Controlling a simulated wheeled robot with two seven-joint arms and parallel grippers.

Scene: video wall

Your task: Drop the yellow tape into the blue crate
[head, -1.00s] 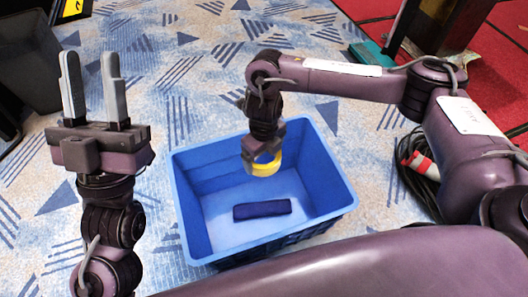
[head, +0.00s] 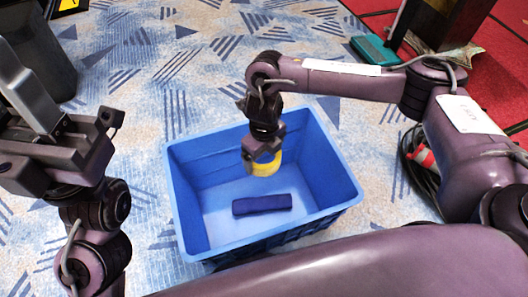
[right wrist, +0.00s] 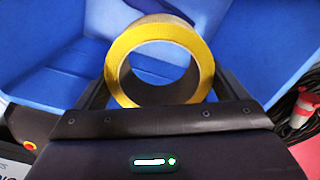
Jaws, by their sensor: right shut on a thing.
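The yellow tape (head: 266,166) is a ring held by my right gripper (head: 262,158), which is shut on it. In the head view the tape hangs inside the walls of the blue crate (head: 338,207), seemingly above its floor. In the right wrist view the tape (right wrist: 122,82) sits upright between the fingers, its hole facing the camera, with blue crate wall (right wrist: 255,45) behind. My left gripper (head: 22,85) is at the left edge, away from the crate, partly cut off; its fingers stood apart a second ago.
A dark blue folded item (head: 262,205) lies on the crate floor. A dark bin (head: 38,52) stands at the upper left. A black cable coil with a red and white plug (head: 424,158) lies right of the crate. Patterned carpet around the crate is mostly clear.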

